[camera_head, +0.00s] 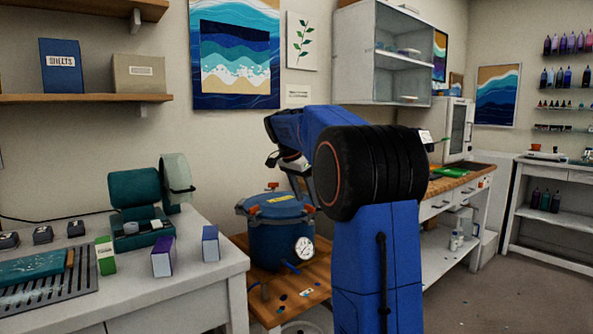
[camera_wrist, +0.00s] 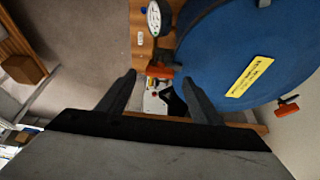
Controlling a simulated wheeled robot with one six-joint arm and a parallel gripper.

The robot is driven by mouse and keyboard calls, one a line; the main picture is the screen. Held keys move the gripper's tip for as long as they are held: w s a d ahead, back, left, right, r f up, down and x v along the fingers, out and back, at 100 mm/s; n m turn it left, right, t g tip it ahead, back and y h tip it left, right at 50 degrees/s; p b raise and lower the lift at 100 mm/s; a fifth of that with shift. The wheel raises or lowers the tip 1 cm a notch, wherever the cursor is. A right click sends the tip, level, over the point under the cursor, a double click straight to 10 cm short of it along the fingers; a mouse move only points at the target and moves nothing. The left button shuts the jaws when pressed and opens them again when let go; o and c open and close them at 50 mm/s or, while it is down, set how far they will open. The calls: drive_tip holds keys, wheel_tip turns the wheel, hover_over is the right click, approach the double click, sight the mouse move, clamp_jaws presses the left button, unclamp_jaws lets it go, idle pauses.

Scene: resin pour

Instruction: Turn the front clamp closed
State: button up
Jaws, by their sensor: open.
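The blue pressure pot (camera_head: 272,240) stands on a low wooden stand, its lid on. In the wrist view its blue lid (camera_wrist: 225,50) fills the upper right. A clamp with an orange-red handle (camera_wrist: 158,71) sits at the lid's edge beside the pressure gauge (camera_wrist: 155,17); I take it for the front clamp. My gripper (camera_wrist: 159,79) is open, with this handle between its fingertips in the picture; I cannot tell the depth gap. Another orange-red clamp (camera_wrist: 288,108) is at the lid's right edge. In the head view my arm hides most of the gripper.
A white table (camera_head: 215,262) at the left holds small boxes, a teal case and a grille tray. The wooden stand (camera_head: 262,305) carries the pot. A workbench (camera_head: 455,184) runs behind my arm. Open floor lies at the right.

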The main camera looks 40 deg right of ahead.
drive_tip(key=v, duration=1.5)
drive_tip(key=shift+a, duration=0.1)
drive_tip(key=s+a+f+n+t+y, duration=0.1)
drive_tip(key=s+a+f+n+t, duration=0.1)
drive_tip(key=s+a+f+n, duration=0.5)
drive_tip(key=s+a+f+n+t+y, duration=0.1)
drive_tip(key=s+a+f+n, duration=0.2)
drive_tip(key=s+a+f, duration=0.6)
drive_tip(key=s+a+f+n+t+y, duration=0.1)
drive_tip(key=s+a+f+n, duration=0.3)
drive_tip(key=s+f, duration=0.5)
drive_tip(key=s+a+f+n+y, duration=0.1)
drive_tip(key=s+a+f+n, duration=0.2)
drive_tip(key=s+f, duration=0.6)
drive_tip(key=shift+s+a+n+t, duration=0.4)
drive_tip(key=shift+s+a, duration=0.2)
drive_tip(key=shift+s, duration=0.1)
